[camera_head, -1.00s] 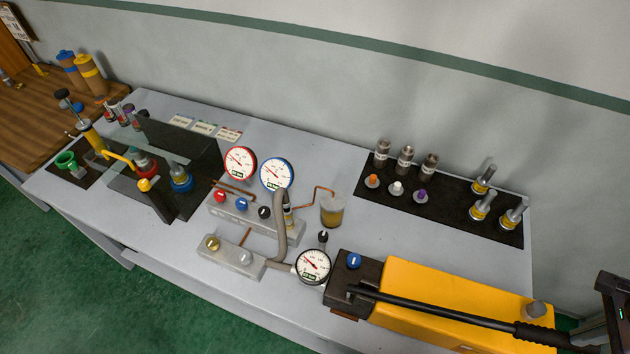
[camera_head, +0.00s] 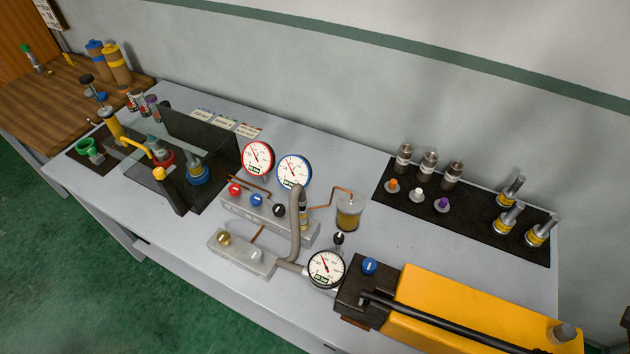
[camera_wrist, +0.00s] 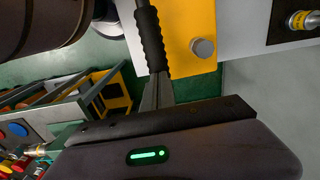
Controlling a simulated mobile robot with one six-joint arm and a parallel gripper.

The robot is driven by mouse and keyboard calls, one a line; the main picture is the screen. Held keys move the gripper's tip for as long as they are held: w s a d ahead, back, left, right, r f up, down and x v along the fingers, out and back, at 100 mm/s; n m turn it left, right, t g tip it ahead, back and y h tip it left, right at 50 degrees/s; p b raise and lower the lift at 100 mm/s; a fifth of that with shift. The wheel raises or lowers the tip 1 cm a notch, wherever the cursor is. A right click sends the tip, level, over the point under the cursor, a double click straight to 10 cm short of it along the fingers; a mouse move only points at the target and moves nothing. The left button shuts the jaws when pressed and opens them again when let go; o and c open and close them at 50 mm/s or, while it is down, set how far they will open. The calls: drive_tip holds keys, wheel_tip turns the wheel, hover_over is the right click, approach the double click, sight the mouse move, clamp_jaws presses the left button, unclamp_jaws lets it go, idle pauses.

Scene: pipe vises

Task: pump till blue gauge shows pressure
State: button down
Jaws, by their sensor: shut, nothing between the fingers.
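The blue-rimmed gauge (camera_head: 294,170) stands upright on a grey manifold block beside the red-rimmed gauge (camera_head: 257,159). Its needle leans to the upper left; its figures are too small to read. The yellow hand pump (camera_head: 470,304) lies at the front right, with a long black lever (camera_head: 440,323) running along it to the lower right. The lever's ribbed black grip shows in the wrist view (camera_wrist: 149,38). My gripper (camera_wrist: 157,90) is shut and empty, its tips at the near end of that grip; I cannot tell whether they touch. The head view does not show the tips.
A white-faced gauge (camera_head: 326,268) and a blue knob (camera_head: 369,266) sit by the pump head. Red, blue and black knobs line the manifold (camera_head: 270,218). A black mat (camera_head: 480,222) with fittings lies behind the pump. A coloured tool cart (camera_wrist: 75,95) shows in the wrist view.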

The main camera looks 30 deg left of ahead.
drive_tip(key=shift+d+f+b, duration=0.2)
drive_tip(key=shift+f+b, duration=1.25)
drive_tip(key=shift+f, duration=0.35)
drive_tip(key=r+p, duration=0.1)
drive_tip(key=r, duration=0.1)
drive_tip(key=r+p, duration=0.4)
drive_tip(key=r, duration=0.1)
drive_tip(key=shift+a+r, duration=0.1)
drive_tip(key=shift+a, duration=0.25)
wheel_tip(320, 180, up, 7)
drive_tip(key=a+p, duration=0.2)
drive_tip(key=p, duration=0.3)
drive_tip(key=shift+s+a+r, duration=0.1)
drive_tip(key=shift+s, duration=0.05)
wheel_tip(320, 180, up, 5)
drive_tip(key=p, duration=0.4)
